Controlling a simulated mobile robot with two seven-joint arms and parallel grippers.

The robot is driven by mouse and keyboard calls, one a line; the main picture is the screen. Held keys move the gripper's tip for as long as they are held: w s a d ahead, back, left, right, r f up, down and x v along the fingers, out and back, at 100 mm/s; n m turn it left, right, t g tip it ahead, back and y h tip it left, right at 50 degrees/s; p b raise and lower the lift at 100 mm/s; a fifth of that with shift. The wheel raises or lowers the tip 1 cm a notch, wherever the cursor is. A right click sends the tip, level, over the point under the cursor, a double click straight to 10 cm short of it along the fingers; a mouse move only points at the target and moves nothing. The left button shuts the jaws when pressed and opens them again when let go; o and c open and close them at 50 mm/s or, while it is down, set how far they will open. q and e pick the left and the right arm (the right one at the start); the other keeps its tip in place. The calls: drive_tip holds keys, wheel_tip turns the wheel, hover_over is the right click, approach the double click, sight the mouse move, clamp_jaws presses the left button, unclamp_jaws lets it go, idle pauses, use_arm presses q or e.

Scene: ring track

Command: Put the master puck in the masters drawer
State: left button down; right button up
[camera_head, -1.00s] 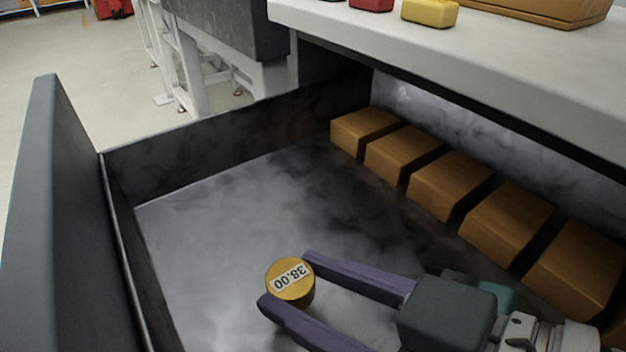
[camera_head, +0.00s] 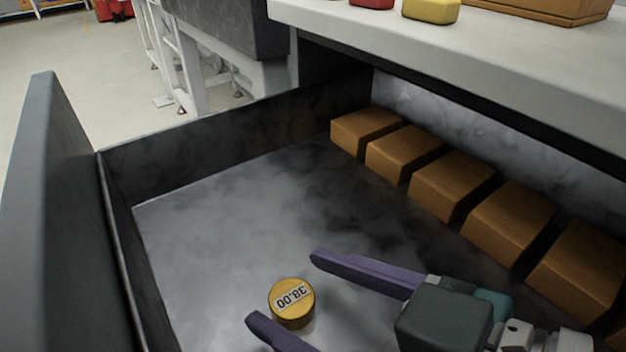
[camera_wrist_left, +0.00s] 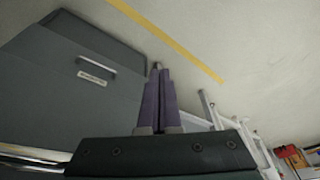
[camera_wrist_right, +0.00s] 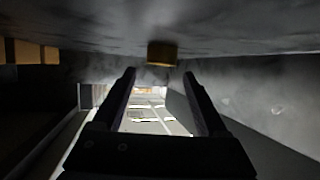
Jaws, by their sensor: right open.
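The master puck (camera_head: 292,304), a gold disc labelled 38.00, rests on the floor of the open masters drawer (camera_head: 210,215). My right gripper (camera_head: 282,286) is inside the drawer, with its purple fingers open and spread apart, one on each side of the puck and clear of it. The puck also shows just beyond the fingertips in the right wrist view (camera_wrist_right: 162,54). My left gripper (camera_wrist_left: 158,72) shows in the left wrist view with its fingers together and nothing between them, outside by a grey drawer front (camera_wrist_left: 75,80).
A row of brown blocks (camera_head: 452,186) lines the drawer's right side. The drawer's tall front panel (camera_head: 55,220) stands at left. Above the drawer is a pale worktop (camera_head: 500,50) with a yellow block (camera_head: 431,10) and a red block. The drawer's middle floor is clear.

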drive_tip(key=shift+r+p, duration=0.35)
drive_tip(key=shift+r, duration=0.05)
drive_tip(key=p+v, duration=0.1)
drive_tip(key=v, duration=0.2)
drive_tip(key=p+v, duration=0.1)
drive_tip(key=v, duration=0.3)
drive_tip(key=shift+s+d+r, duration=0.15)
drive_tip(key=shift+d+r, duration=0.05)
drive_tip(key=shift+r, duration=0.15)
drive_tip(key=shift+r, duration=0.1)
